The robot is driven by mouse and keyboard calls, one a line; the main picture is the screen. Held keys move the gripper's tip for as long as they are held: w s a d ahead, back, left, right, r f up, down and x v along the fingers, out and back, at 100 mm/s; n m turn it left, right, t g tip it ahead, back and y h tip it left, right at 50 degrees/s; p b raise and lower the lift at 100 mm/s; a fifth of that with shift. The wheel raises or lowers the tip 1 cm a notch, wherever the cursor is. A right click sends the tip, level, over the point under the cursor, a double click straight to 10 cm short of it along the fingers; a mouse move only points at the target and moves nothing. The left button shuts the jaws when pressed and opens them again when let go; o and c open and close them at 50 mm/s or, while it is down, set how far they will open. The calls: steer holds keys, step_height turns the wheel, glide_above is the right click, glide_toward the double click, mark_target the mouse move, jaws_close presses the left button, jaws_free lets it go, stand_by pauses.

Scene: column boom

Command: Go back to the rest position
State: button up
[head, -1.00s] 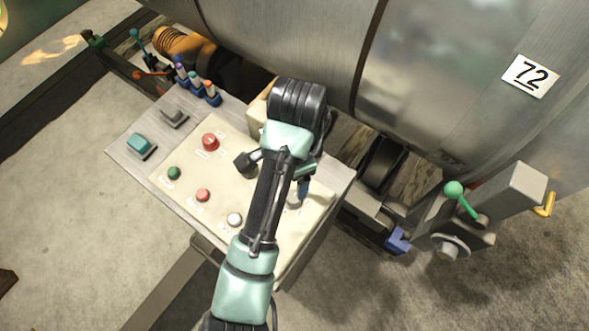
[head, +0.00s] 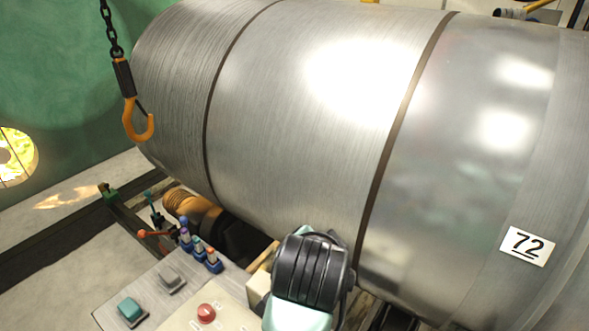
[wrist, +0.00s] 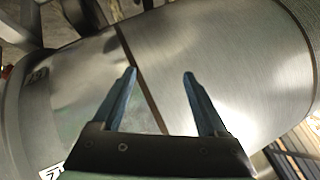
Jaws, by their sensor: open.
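My gripper (wrist: 159,76) shows in the wrist view with its two blue fingers apart and nothing between them. Behind the fingers is the large metal cylinder (wrist: 210,45), with a dark band running across it. In the head view the same cylinder (head: 300,110) fills most of the picture. My arm rises from the bottom of the head view, in front of the cylinder's lower side and the control panel. The gripper itself is out of the head view.
The control panel (head: 185,322) has a red button (head: 206,313), a teal switch (head: 131,309) and several small levers. An orange hook (head: 138,120) hangs on a chain at upper left. Bare floor shows at left.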

step_height(320, 180, up, 26)
steer(key=r+n+t+h, duration=0.1)
steer(key=n+t, duration=0.4)
steer(key=t, duration=0.6)
steer(key=s+a+r+n+t+y, duration=0.2)
steer(key=s+a+r+n+t, duration=0.2)
steer(key=s+r, duration=0.9)
step_height(320, 180, up, 3)
steer(key=n+t+b, duration=0.1)
steer(key=t, duration=0.2)
steer(key=shift+s+n+t+y, duration=0.15)
steer(key=shift+n+t+y, duration=0.15)
steer(key=shift+t, duration=0.1)
